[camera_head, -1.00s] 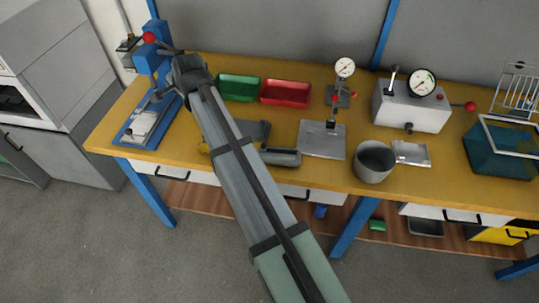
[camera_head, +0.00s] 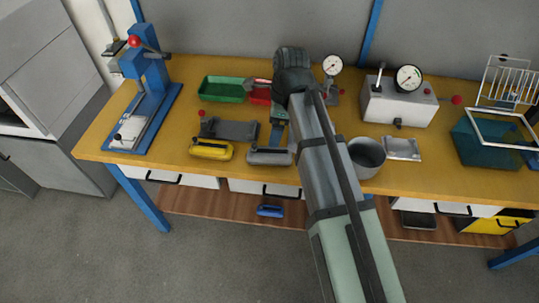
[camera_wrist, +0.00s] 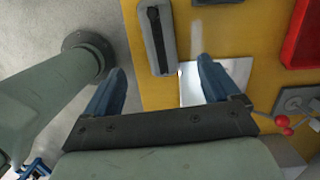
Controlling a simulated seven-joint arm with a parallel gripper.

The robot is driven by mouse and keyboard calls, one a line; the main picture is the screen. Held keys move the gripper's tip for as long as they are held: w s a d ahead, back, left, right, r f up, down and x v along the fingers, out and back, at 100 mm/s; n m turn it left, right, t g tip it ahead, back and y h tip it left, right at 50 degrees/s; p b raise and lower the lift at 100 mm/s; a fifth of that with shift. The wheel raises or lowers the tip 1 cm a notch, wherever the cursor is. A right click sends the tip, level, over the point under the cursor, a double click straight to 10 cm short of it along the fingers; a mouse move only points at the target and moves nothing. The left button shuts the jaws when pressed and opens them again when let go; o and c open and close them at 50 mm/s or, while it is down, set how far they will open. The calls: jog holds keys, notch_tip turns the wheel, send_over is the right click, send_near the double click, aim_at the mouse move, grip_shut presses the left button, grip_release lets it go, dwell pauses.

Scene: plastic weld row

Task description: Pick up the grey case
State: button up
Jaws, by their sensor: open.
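The grey case (camera_head: 268,157) lies on the yellow bench near its front edge, right of a yellow case (camera_head: 211,150). In the wrist view the grey case (camera_wrist: 157,42) is a rounded bar with a dark handle strip, lying just beyond and between the fingertips. My gripper (camera_wrist: 162,72) is open, its two blue fingers apart with nothing between them. In the head view my gripper (camera_head: 277,132) is above the bench just behind the grey case, largely hidden by my arm. I cannot tell its height above the case.
A green tray (camera_head: 224,88) and a red tray (camera_wrist: 303,38) stand at the back. A metal pot (camera_head: 367,158) is to the right, beside a silver plate (camera_head: 402,148). A blue case (camera_head: 270,210) rests on the lower shelf.

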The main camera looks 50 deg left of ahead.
aim_at(269, 151)
jog(key=shift+s+a+f, duration=0.15)
jog(key=shift+s+f, duration=0.1)
jog(key=shift+f, duration=1.6)
jog(key=shift+s+a+f, duration=0.2)
jog(key=shift+f, duration=1.65)
jog(key=shift+s+a+f, duration=0.15)
jog(key=shift+s+f, duration=0.1)
jog(key=shift+f, duration=1.6)
jog(key=c, duration=1.2)
jog(key=shift+r, duration=0.1)
jog(key=shift+r, duration=4.9)
